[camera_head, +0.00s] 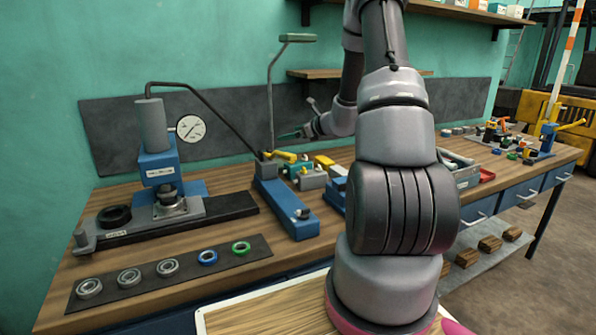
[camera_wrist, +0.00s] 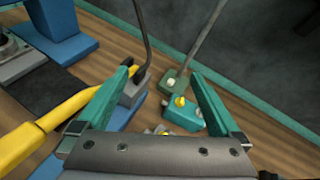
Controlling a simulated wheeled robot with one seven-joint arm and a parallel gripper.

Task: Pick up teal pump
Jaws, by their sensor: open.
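The teal pump (camera_wrist: 183,113) is a small teal block with a yellow knob on top. In the wrist view it lies on the wooden bench between my fingers, nearer the right one. In the head view a teal piece (camera_head: 294,170) that looks like it shows among small parts behind the blue tool. My gripper (camera_wrist: 161,75) has teal fingers, spread apart with nothing between them that they touch. In the head view my gripper (camera_head: 297,134) is above the back of the bench, partly hidden by my arm.
A long blue tool (camera_head: 287,207) with a yellow handle (camera_wrist: 28,140) lies close by on the left. A press with a gauge (camera_head: 190,128) stands left. A grey backboard (camera_head: 105,130) lines the wall.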

